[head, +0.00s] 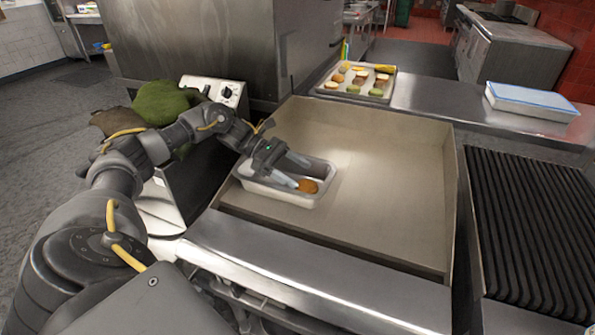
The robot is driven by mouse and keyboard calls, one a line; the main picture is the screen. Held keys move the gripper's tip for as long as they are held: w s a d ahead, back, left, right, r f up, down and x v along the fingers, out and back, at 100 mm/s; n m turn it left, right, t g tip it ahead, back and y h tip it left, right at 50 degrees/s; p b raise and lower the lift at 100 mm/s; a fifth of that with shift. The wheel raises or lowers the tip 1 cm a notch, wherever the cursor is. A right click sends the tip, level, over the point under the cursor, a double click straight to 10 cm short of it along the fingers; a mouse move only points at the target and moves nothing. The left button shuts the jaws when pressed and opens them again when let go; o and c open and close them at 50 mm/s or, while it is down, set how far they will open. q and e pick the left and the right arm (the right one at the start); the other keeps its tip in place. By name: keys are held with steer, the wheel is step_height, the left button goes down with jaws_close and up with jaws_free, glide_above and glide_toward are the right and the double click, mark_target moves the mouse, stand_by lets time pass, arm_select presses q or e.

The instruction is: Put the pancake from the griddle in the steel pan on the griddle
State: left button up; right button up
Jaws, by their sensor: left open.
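A small brown pancake (308,186) lies inside the steel pan (322,195), near its right end. The pan rests on the left part of the flat griddle (390,190). My left gripper (298,172) is open over the pan, its fingers reaching down toward the pancake. The fingers look close to the pancake's left side, and I cannot tell if they touch it. The gripper body hides part of the pan's left side. My right gripper is not in view.
A tray of macaron-like pieces (372,97) stands behind the griddle. A white container with a blue lid (531,101) sits on the back right counter. A ribbed grill (535,225) lies to the right. The griddle's middle and right are clear, bounded by raised walls.

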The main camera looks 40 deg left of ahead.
arm_select(q)
steer(key=v, duration=0.1)
steer(key=b+v, duration=0.1)
steer(key=v, duration=0.3)
steer(key=shift+a+f, duration=0.3)
steer(key=shift+a, duration=0.05)
steer(key=shift+s+a+r, duration=0.1)
steer(key=shift+a+r, duration=0.05)
steer(key=shift+r, duration=0.05)
steer(key=shift+a+r, duration=0.1)
steer(key=shift+r, duration=0.15)
steer(key=shift+s+a, duration=0.1)
steer(key=shift+a, duration=0.15)
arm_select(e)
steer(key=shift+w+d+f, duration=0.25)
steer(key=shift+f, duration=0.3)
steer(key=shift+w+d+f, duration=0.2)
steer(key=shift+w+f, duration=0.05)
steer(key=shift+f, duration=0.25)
